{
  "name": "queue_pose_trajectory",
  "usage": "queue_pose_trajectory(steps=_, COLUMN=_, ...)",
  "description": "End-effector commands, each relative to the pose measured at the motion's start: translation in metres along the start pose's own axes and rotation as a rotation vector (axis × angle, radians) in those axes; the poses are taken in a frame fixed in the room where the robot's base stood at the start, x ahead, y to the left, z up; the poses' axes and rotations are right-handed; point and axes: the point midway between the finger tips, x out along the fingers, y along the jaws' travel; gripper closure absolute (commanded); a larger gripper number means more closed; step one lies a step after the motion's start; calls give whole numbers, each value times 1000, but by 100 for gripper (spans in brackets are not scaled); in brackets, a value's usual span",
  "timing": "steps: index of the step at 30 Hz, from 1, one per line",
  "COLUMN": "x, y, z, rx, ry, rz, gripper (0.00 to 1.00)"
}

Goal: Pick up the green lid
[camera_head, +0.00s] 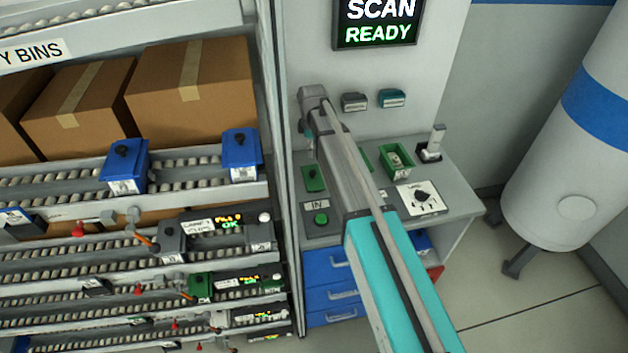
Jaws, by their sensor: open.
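A flat green lid (314,178) with a small dark knob lies on the grey bench top (440,182), at its left side, above the "IN" label. A green open bin (396,160) stands on the bench to the right of my arm, with small contents I cannot make out. Another green piece (366,158) shows beside it, partly hidden by my arm. My arm reaches over the bench from the lower right, and its far joint is up near the wall. My gripper's fingers do not show; the arm hides that area.
A green button (321,219) sits below the "IN" label. A white plate with a dark knob (422,196) and a small upright device (431,149) are on the bench's right. A roller rack (230,198) with cartons and blue bins fills the left. A white tank (570,150) stands right.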

Motion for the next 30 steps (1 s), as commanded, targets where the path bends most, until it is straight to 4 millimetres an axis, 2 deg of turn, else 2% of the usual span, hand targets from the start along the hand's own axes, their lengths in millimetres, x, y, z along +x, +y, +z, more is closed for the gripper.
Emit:
queue_pose_trajectory(steps=1, x=8, y=0, z=0, rx=0, ry=0, rz=0, gripper=24)
queue_pose_trajectory(steps=21, x=58, y=0, z=-1, rx=-1, ry=0, rz=0, gripper=24)
queue_pose_trajectory(steps=30, x=70, y=0, z=-1, rx=-1, ry=0, rz=0, gripper=24)
